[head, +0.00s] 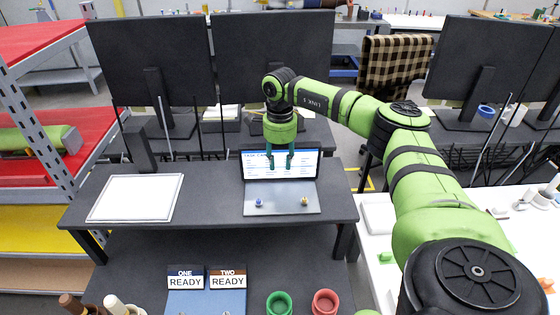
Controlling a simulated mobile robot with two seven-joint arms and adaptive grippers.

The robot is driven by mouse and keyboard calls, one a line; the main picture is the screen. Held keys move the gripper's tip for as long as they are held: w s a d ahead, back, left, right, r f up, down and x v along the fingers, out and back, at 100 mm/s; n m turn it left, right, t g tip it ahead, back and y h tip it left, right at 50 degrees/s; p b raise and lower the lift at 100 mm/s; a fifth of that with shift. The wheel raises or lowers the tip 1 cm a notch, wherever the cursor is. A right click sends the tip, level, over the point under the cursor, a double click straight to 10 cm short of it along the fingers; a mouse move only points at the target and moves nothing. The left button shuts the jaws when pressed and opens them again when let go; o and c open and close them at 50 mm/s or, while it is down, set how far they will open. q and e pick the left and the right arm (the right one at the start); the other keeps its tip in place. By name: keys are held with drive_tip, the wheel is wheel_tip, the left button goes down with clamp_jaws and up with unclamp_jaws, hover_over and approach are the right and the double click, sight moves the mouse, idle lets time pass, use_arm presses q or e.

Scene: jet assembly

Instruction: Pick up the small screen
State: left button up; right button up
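The small screen (308,165) stands tilted up at the back of a grey base plate (282,206) on the dark raised shelf. It shows a white page with a blue header that reads like a task card. My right gripper (281,164) points down over the middle of the screen, and its two teal fingers cover part of the page. The fingers are spread apart with nothing seen between them but the screen behind. I cannot tell whether they touch the screen. My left gripper is not in view.
A white panel (136,198) lies left on the shelf (212,203). Below are two READY signs (207,278), a green cup (279,303) and a red cup (325,302). Large dark monitors (152,62) stand behind. A metal rack (38,112) is at left.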

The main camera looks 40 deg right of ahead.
sight(279, 147)
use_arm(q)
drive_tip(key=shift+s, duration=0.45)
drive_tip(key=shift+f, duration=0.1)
use_arm(e)
drive_tip(key=shift+r, duration=0.1)
drive_tip(key=shift+w+r+b, duration=0.1)
drive_tip(key=shift+r+b, duration=0.25)
drive_tip(key=shift+r, duration=0.1)
wheel_tip(279, 147, up, 3)
drive_tip(key=shift+f+b, duration=0.2)
drive_tip(key=shift+b, duration=0.65)
use_arm(q)
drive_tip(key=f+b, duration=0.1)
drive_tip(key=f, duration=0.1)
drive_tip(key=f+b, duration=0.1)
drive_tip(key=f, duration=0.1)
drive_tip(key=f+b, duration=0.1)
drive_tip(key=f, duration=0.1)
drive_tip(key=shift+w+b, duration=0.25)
drive_tip(key=shift+b, duration=0.05)
use_arm(e)
drive_tip(key=s+r, duration=0.2)
drive_tip(key=s, duration=0.2)
drive_tip(key=s+r, duration=0.3)
drive_tip(key=s, duration=0.1)
drive_tip(key=s+a+r, duration=0.1)
drive_tip(key=s+r, duration=0.1)
drive_tip(key=s, duration=0.1)
drive_tip(key=shift+s+r, duration=0.2)
drive_tip(key=shift+s, duration=0.2)
